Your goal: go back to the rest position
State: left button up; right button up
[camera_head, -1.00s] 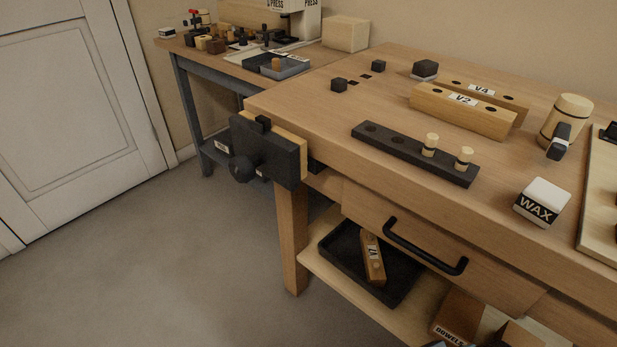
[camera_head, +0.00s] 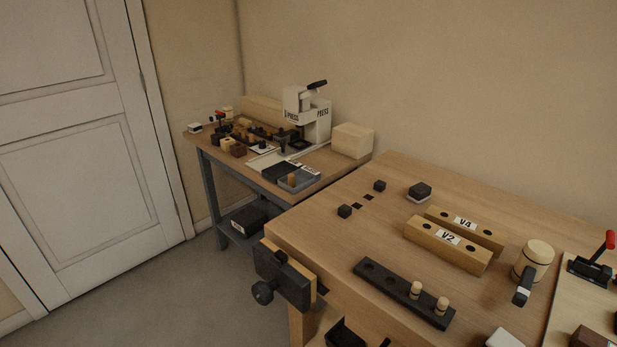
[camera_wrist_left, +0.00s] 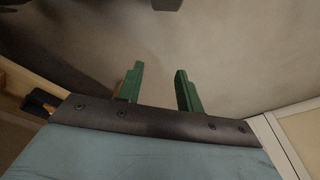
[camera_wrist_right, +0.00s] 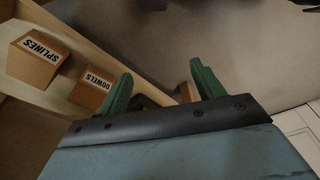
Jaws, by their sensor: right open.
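My left gripper (camera_wrist_left: 160,85) shows in the left wrist view with its two green fingers apart and nothing between them, over bare floor. My right gripper (camera_wrist_right: 160,85) shows in the right wrist view with its green fingers apart and empty. Boxes on the lower shelf lie beyond its left finger. Neither gripper shows in the head view.
The workbench (camera_head: 330,225) carries blocks V2 (camera_head: 445,246) and V4 (camera_head: 480,232), a dark peg rack (camera_head: 385,288), a mallet (camera_head: 533,262) and a front vise (camera_head: 284,275). A side table with a press (camera_head: 308,115) stands behind.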

pick_arm(q)
jog(key=s+a+r+g+p, duration=0.1)
jog(key=s+r+p, duration=0.3)
jog(key=s+p, duration=0.9)
jog(key=shift+s+a, duration=0.3)
jog(key=shift+a, duration=0.4)
pick_arm(e)
jog(key=s+d+r, duration=0.1)
jog(key=s+r, duration=0.1)
jog(key=s, duration=0.4)
jog(key=s+d+r+g, duration=0.1)
jog(key=s+r, duration=0.1)
jog(key=s, duration=0.5)
jog(key=shift+s+d, duration=0.25)
jog(key=shift+s, duration=0.05)
